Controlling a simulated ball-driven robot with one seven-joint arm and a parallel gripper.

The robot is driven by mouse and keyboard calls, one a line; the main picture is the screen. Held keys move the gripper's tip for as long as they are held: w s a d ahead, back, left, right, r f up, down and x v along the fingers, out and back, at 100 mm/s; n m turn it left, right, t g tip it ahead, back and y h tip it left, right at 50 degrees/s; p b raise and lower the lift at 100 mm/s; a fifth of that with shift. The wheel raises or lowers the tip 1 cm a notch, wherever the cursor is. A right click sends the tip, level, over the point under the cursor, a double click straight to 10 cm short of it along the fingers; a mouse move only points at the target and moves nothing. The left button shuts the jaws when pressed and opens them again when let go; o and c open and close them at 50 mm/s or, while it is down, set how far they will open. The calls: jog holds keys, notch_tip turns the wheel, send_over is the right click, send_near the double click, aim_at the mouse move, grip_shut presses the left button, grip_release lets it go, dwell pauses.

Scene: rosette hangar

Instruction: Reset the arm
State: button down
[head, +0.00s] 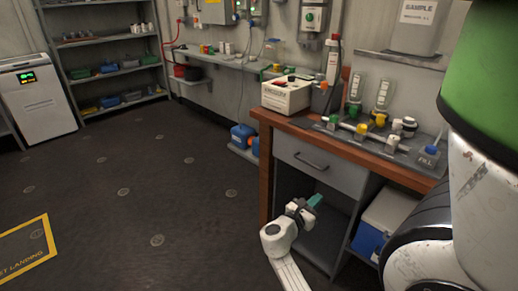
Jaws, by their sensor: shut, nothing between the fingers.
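My gripper (314,201) shows in the head view at the lower middle, at the end of my white arm. Its teal fingertips look closed together, with nothing held between them. It is in front of the open lower part of a wooden-topped workbench (262,118), below the grey drawer (322,165). The gripper appears apart from the bench, though the exact distance is hard to tell. A large white and green part at the right edge hides the right end of the bench.
A blue and white cooler (383,222) sits under the bench. Bottles and valves stand on a grey tray (422,163) beside a white box (286,95). Shelving (68,76) and a white cabinet (38,98) stand at the back left. The dark floor (120,190) at left is clear.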

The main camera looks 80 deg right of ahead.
jog(key=w+a+r+m+t+y+p, duration=0.1)
jog(key=w+a+m+t+y+p, duration=0.2)
jog(key=a, duration=1)
jog(key=w+a+r+m+t+y+p, duration=0.2)
jog(key=a+y, duration=0.5)
jog(key=a, duration=0.7)
jog(key=w+a+r+m+t+y+p, duration=0.2)
jog(key=w+a+m+t+y+p, duration=0.3)
jog(key=a, duration=0.8)
jog(key=shift+w+a+m+p, duration=0.25)
jog(key=shift+w+m+p, duration=0.2)
jog(key=shift+w+m, duration=0.7)
jog(key=shift+d, duration=0.1)
